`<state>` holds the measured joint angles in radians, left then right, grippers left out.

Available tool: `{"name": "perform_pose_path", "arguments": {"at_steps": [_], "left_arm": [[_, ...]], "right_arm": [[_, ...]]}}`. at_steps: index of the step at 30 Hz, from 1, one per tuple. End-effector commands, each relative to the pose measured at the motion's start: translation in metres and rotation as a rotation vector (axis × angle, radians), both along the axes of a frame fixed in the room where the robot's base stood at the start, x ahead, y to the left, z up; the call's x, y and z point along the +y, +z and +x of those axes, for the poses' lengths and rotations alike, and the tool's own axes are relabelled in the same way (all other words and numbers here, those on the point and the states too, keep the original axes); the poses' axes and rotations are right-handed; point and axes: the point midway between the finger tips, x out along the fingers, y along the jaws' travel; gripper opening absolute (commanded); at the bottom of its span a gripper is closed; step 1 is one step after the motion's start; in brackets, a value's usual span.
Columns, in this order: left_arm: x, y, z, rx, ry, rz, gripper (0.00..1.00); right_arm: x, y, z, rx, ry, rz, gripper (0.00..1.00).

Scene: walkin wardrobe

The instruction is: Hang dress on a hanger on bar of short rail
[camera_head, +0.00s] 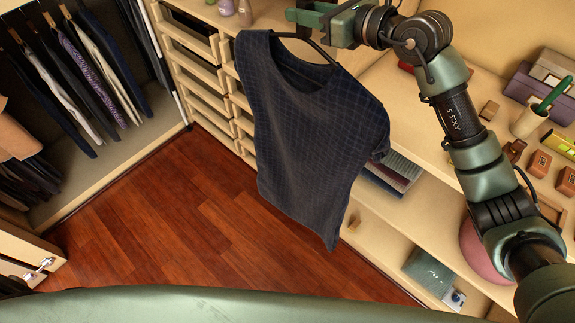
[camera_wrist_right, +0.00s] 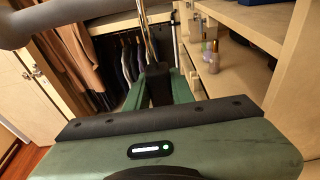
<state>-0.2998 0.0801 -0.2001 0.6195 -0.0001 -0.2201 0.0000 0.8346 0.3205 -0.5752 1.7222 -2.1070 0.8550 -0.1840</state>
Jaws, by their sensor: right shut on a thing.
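The dark blue checked dress (camera_head: 310,130) hangs on a dark hanger (camera_head: 318,48) in the head view, upright and slightly turned, above the wooden floor. My right gripper (camera_head: 305,20) is shut on the hanger at its top, near the upper edge of the head view. It also shows in the wrist view (camera_wrist_right: 160,85), where the dress cannot be made out. Several hung garments (camera_head: 85,65) fill a compartment at the left; their bar is mostly outside the head view. I cannot tell which rail is the short one. My left gripper is not in view.
A drawer unit (camera_head: 198,68) stands behind the dress. A shelf (camera_head: 405,118) with boxes, wooden blocks (camera_head: 540,163) and a cup (camera_head: 530,122) fills the right side. Perfume bottles (camera_wrist_right: 209,57) stand on a shelf in the wrist view. The wooden floor (camera_head: 180,220) is clear.

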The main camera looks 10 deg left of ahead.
Motion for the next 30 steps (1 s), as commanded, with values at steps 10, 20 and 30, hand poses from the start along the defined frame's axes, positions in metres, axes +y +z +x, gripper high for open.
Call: {"name": "perform_pose_path", "arguments": {"at_steps": [10,20,30], "left_arm": [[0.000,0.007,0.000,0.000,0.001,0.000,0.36],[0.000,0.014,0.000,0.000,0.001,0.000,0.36],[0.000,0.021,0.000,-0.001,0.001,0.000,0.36]], "right_arm": [[0.000,0.013,0.000,-0.004,0.000,0.002,0.00],[0.000,0.026,0.000,-0.004,0.000,0.002,0.00],[0.000,0.038,0.000,-0.003,0.000,0.003,0.00]]}}
